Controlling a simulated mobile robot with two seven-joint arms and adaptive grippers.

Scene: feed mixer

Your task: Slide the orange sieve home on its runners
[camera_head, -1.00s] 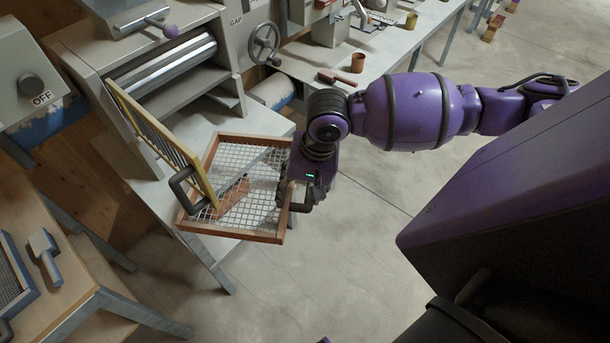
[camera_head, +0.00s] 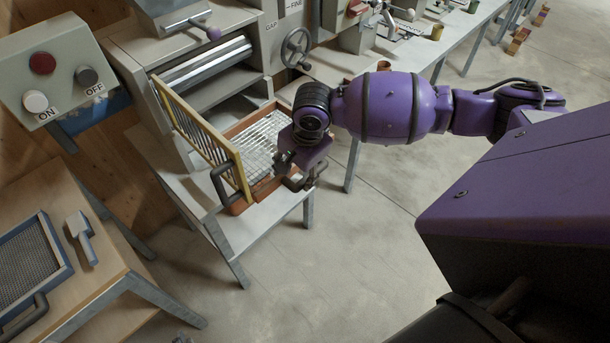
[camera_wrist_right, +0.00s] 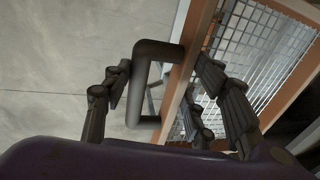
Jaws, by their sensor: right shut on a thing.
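The orange sieve (camera_head: 262,190), an orange-framed tray with pale wire mesh, lies flat below the rollers of the grey machine, its far part reaching under the machine's front. The runners cannot be made out. My right gripper (camera_head: 297,172) is at the sieve's near right side, shut on its dark handle. In the right wrist view the dark bracket handle (camera_wrist_right: 148,85) stands between the fingers of my right gripper (camera_wrist_right: 158,88), beside the orange frame (camera_wrist_right: 190,65). My gripper and forearm hide part of the sieve's right side. My left gripper is not in view.
A yellow barred frame (camera_head: 203,140) with a dark handle stands tilted along the sieve's left side. An ON/OFF button box (camera_head: 50,75) is at upper left.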

